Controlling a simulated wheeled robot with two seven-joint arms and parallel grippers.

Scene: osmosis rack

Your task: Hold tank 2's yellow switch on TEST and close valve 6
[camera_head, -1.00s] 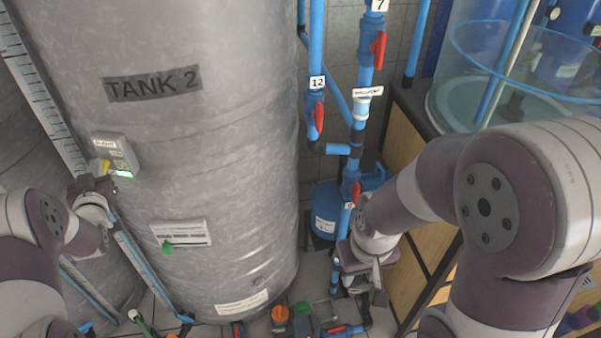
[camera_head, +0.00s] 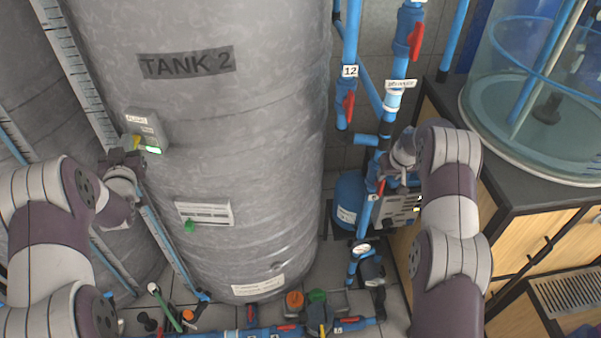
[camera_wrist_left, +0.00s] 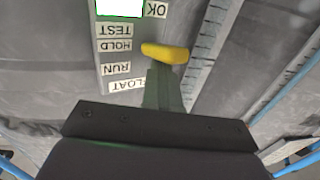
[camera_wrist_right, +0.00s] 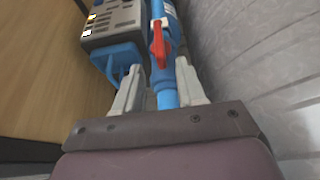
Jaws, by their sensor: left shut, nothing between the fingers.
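Tank 2 (camera_head: 230,120) carries a grey switch box (camera_head: 146,130) on its left side. Its yellow switch (camera_wrist_left: 165,53) shows in the left wrist view beside the HOLD label, just below TEST (camera_wrist_left: 114,30). My left gripper (camera_wrist_left: 165,82) is shut with its fingertips at the switch, nothing between them; contact is hard to tell. In the head view my left gripper (camera_head: 128,150) is at the box. Valve 6's red handle (camera_wrist_right: 158,45) looks roughly in line with its blue pipe in the right wrist view. My right gripper (camera_wrist_right: 158,80) is open, its fingers either side of the pipe near the handle.
Valve 12's red handle (camera_head: 348,104) and another red handle (camera_head: 416,40) are above my right gripper. A grey box-like unit (camera_wrist_right: 112,22) is close by valve 6. A wooden cabinet (camera_head: 520,250) and clear tank (camera_head: 530,90) stand at the right. Pipes and valves (camera_head: 270,331) run along the floor.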

